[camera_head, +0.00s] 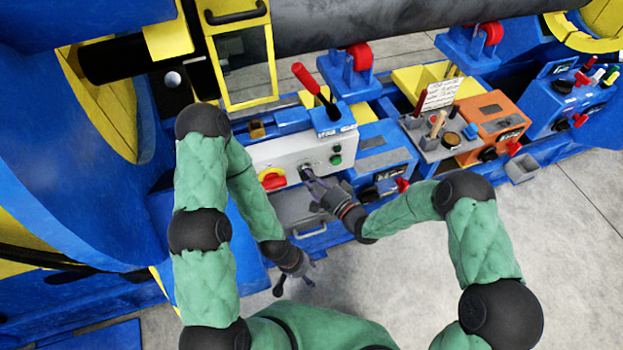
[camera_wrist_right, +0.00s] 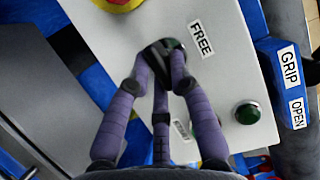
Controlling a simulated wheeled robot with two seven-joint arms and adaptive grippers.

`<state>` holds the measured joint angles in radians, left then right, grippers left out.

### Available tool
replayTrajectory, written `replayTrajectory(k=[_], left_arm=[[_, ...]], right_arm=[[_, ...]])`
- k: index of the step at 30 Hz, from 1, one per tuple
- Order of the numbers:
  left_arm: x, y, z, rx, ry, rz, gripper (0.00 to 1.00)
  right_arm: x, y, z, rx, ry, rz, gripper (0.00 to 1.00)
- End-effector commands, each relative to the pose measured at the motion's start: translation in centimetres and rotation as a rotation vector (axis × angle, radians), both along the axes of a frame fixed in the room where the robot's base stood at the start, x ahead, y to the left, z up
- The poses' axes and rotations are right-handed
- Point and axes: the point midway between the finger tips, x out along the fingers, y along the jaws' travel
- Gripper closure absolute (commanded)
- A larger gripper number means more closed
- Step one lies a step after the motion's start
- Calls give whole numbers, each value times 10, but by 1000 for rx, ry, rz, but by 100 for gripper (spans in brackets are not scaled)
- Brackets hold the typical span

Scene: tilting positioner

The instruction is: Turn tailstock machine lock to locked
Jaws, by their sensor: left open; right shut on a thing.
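The tailstock machine lock is a small dark rotary switch on a light grey control panel (camera_head: 270,155). In the right wrist view the panel (camera_wrist_right: 110,40) carries a FREE label (camera_wrist_right: 201,39) beside the switch. A second label (camera_wrist_right: 182,130) is partly hidden by a finger. My right gripper (camera_head: 308,174) is at the panel, and in the wrist view its fingers (camera_wrist_right: 165,52) are closed around the switch, which they mostly cover. The switch's exact angle cannot be told. My left gripper (camera_head: 294,284) is open and empty, low in front of the machine, away from the panel.
The panel also has a red knob on yellow (camera_head: 272,180) and a green button (camera_head: 335,160). A red-handled lever (camera_head: 305,78) stands behind it. A blue box (camera_head: 385,150) and an orange box (camera_head: 490,115) stand to the right. The floor in front is clear.

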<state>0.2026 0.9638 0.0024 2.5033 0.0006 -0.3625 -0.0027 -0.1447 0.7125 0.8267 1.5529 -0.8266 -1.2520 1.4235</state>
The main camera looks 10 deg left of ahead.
Motion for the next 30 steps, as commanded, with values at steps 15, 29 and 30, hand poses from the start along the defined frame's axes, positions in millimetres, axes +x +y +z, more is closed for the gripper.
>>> replayTrajectory(k=[15,29,30], left_arm=[[0,0,0,0,0,0,43],[0,0,0,0,0,0,43],[0,0,0,0,0,0,43]], right_arm=[[2,-1,0,1,0,-4,55],[-9,-17,-1,1,3,-4,55],[-13,-23,-1,1,3,-5,55]])
